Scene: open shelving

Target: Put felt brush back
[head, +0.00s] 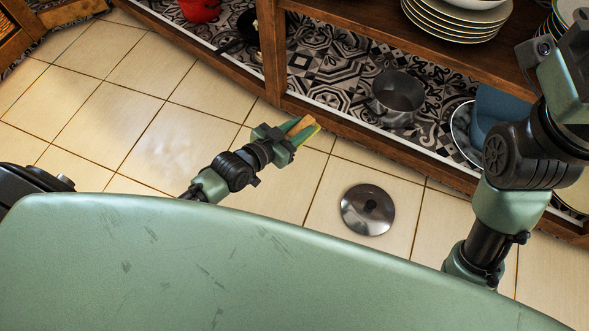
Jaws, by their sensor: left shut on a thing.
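A small block-shaped item with a tan-orange face and a yellow-green edge, which looks like the felt brush (304,126), is between the fingers of my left gripper (290,139). The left gripper is shut on it, and the fingers hide part of it. It shows over the tiled floor, close to the front edge of the low shelf. My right gripper (563,62) is at the upper right, cut by the picture edge, in front of the shelving. Its fingertips do not show clearly.
The low shelf (330,72) has a patterned surface with a metal pot (398,97), a blue bowl (494,112) and a red pot (200,9). Stacked plates (452,22) stand on the wooden shelf above. A metal lid (367,209) lies on the floor. The tiles at left are clear.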

